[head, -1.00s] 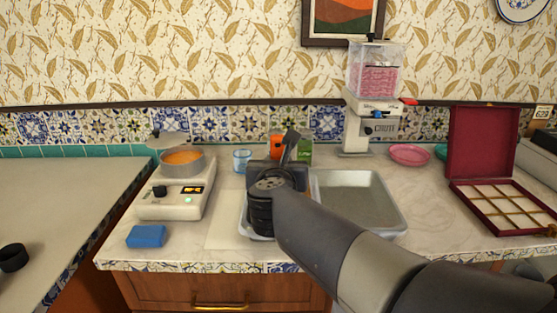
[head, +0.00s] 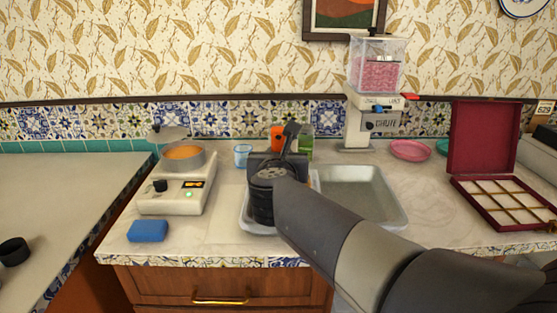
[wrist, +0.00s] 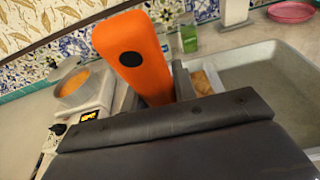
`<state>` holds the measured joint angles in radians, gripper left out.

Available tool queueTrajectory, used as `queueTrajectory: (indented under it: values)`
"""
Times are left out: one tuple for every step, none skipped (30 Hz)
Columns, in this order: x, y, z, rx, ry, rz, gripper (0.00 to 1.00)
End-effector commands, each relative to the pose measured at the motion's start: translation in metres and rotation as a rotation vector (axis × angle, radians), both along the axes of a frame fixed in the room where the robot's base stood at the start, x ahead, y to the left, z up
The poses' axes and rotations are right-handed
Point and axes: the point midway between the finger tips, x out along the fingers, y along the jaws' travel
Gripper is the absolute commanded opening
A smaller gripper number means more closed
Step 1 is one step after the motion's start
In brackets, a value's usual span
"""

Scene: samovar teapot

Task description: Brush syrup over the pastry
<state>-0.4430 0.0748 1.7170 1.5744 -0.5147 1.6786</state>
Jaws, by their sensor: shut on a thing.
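My gripper (head: 287,152) is shut on a brush with a thick orange handle (wrist: 135,55). The handle also shows behind the gripper in the head view (head: 277,138); the bristles are hidden. A strip of golden-brown pastry (wrist: 203,80) shows in the tray in the wrist view, just beyond the gripper. I cannot tell whether the brush touches it. Orange syrup (head: 182,153) fills a pan (head: 186,167) on a white burner (head: 175,198) at left.
A glass (head: 242,156) and green box (head: 306,146) stand behind. A blue sponge (head: 148,231) lies at the front left. A dispenser (head: 372,100), pink plate (head: 410,150) and open red box (head: 505,205) are at right.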

Motion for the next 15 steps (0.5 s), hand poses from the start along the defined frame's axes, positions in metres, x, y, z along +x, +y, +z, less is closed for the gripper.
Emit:
queueTrajectory:
  values:
    - [0.001, 0.0, 0.0, 0.0, -0.001, 0.0, 0.0]
    - [0.002, 0.0, 0.0, 0.0, -0.001, -0.001, 0.0]
    - [0.004, -0.001, 0.0, 0.0, -0.001, -0.001, 0.0]
    - [0.006, -0.001, 0.0, 0.0, -0.001, -0.001, 0.0]
    - [0.009, -0.001, 0.0, 0.0, -0.001, -0.002, 0.0]
    - [0.012, -0.001, 0.0, 0.0, 0.0, -0.001, 0.0]
    - [0.015, -0.002, 0.0, 0.0, 0.0, -0.001, 0.0]
    - [0.018, -0.002, 0.0, 0.0, 0.0, -0.001, 0.0]
    - [0.022, -0.003, 0.0, 0.0, -0.001, -0.001, 0.0]
    - [0.025, -0.003, 0.0, 0.0, 0.0, -0.002, 0.0]
    - [0.028, -0.003, 0.0, 0.0, 0.0, -0.002, 0.0]
    - [0.031, -0.004, 0.0, 0.0, -0.001, -0.002, 0.0]
    - [0.034, -0.004, 0.0, 0.0, -0.001, -0.001, 0.0]
    - [0.035, -0.004, 0.0, 0.0, -0.001, 0.0, 0.0]
    - [0.036, -0.004, 0.0, 0.0, -0.001, 0.0, 0.0]
